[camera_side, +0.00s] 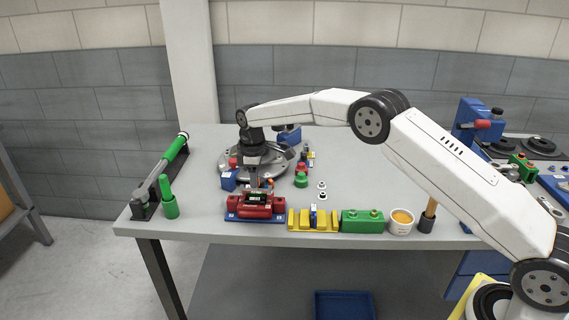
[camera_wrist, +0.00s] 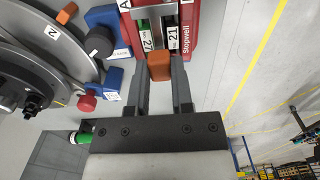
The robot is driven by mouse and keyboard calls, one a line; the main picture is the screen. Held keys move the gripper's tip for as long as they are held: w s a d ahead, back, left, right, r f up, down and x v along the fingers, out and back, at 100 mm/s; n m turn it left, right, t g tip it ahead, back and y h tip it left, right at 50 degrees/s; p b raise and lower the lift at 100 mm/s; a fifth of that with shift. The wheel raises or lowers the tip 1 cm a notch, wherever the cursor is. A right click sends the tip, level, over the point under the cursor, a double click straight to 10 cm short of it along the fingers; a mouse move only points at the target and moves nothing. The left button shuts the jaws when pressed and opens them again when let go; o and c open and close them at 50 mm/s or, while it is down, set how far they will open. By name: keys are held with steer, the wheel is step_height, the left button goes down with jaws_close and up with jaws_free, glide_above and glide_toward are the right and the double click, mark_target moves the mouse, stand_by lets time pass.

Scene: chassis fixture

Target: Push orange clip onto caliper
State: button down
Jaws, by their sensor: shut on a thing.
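The caliper (camera_wrist: 188,52) is a red body marked "Stopwell", with a dark central slot and white number labels 27 and 21. In the side view the red caliper (camera_side: 262,212) sits on a blue base near the table's front edge. My gripper (camera_wrist: 160,65) is shut on the orange clip (camera_wrist: 159,67), a small block held between the fingertips. The clip lies at the near end of the caliper's slot in the wrist view; I cannot tell whether they touch. In the side view my gripper (camera_side: 254,180) points down just above the caliper, and the clip is hard to make out.
A round grey disc (camera_wrist: 40,42) with blue blocks and a red knob (camera_wrist: 87,103) lies beside the caliper. Another orange block (camera_wrist: 66,13) shows near it. Yellow (camera_side: 300,220) and green (camera_side: 362,221) fixtures and a white cup (camera_side: 401,226) line the front edge to the right.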

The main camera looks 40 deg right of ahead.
steer(key=shift+f, duration=0.15)
steer(key=shift+f, duration=0.6)
steer(key=shift+f, duration=0.85)
stand_by(1.4)
steer(key=c, duration=0.8)
jaws_free()
steer(key=shift+c, duration=0.2)
steer(key=shift+r, duration=0.15)
steer(key=shift+r, duration=1.45)
steer(key=o, duration=0.6)
steer(key=shift+c, duration=0.2)
